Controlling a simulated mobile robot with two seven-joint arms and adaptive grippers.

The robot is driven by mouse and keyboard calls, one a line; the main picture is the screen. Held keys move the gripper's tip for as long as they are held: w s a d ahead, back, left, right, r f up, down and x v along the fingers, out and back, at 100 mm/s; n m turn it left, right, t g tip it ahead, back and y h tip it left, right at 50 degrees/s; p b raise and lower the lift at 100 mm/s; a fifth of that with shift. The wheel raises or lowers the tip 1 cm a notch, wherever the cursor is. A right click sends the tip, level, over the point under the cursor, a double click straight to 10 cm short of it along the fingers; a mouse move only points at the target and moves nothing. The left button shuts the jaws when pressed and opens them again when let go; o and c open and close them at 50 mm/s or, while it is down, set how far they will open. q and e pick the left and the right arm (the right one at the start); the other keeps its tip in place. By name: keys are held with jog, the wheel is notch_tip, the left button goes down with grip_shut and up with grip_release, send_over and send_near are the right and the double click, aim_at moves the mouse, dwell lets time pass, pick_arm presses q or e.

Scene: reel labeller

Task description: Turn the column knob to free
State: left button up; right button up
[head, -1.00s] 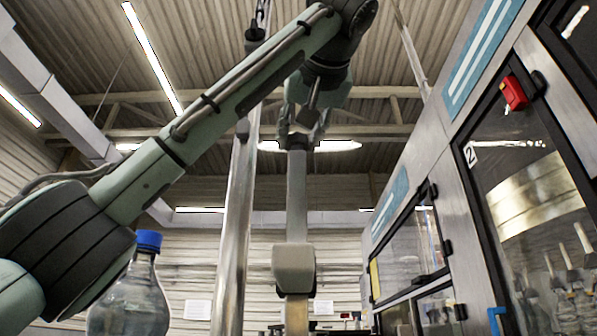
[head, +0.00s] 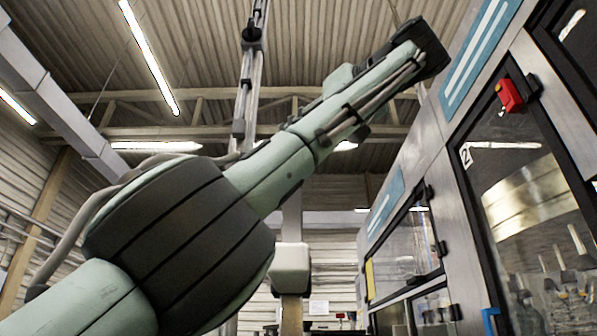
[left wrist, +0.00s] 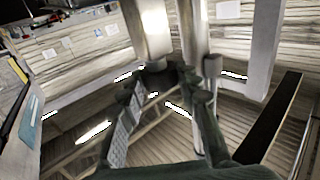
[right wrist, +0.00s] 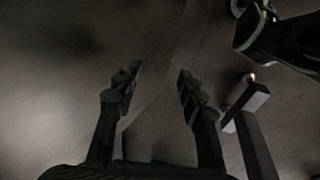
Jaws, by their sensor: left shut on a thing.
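The grey column (head: 291,215) stands mid-picture in the head view, its top hidden behind my left arm. My left gripper is hidden there too. In the left wrist view, my left gripper (left wrist: 162,82) has its fingers closed in on a dark knob (left wrist: 156,76) at the end of the pale column (left wrist: 146,32). The fingertips partly cover the knob, and its setting cannot be read. My right gripper (right wrist: 157,74) shows in the right wrist view with its fingers apart and nothing between them.
A machine cabinet (head: 425,165) with glass doors and a red switch (head: 510,95) lines the right side. A pale block (head: 290,264) sits on the column's lower part. A dark post (right wrist: 252,140) stands close beside my right gripper.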

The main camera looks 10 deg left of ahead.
dwell(0.3)
pick_arm(q)
jog(key=o, duration=1.2)
jog(key=shift+c, duration=0.2)
